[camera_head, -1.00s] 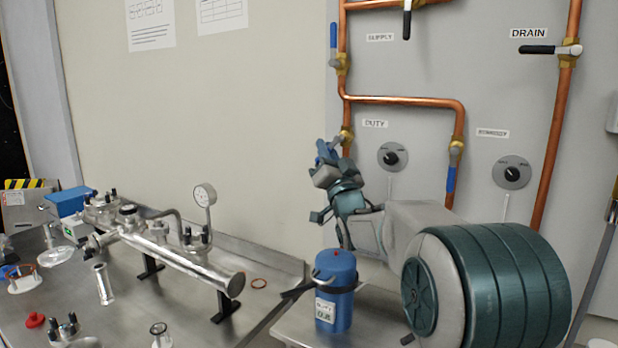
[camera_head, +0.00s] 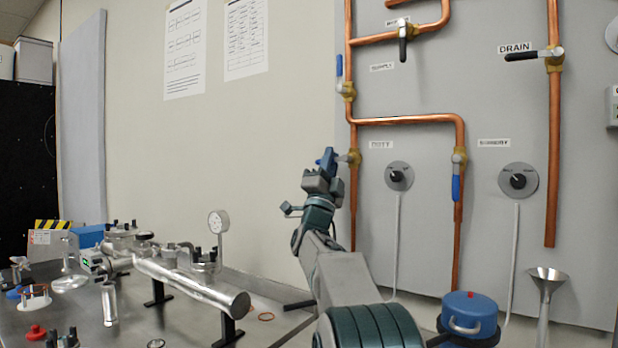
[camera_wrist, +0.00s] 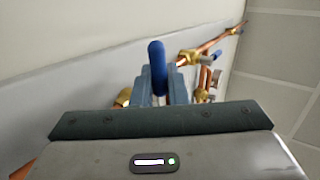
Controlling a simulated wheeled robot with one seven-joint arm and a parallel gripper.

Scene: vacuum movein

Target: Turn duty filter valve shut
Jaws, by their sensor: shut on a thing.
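The duty valve (camera_head: 354,157) is a brass fitting on the copper pipe by the DUTY label (camera_head: 381,144). Its blue handle (camera_head: 327,157) sticks out to the left, across the upright pipe. My gripper (camera_head: 322,170) is at this handle and shut on it. In the wrist view the rounded blue handle (camera_wrist: 157,62) stands up between the fingers of my gripper (camera_wrist: 160,88). The fingers hide the lower part of the handle.
The standby valve's blue handle (camera_head: 456,187) hangs down along its pipe. The supply (camera_head: 340,66) and drain (camera_head: 528,54) handles are nearby. A blue canister (camera_head: 469,313) stands right of my arm. A bench with a metal manifold (camera_head: 190,280) is at left.

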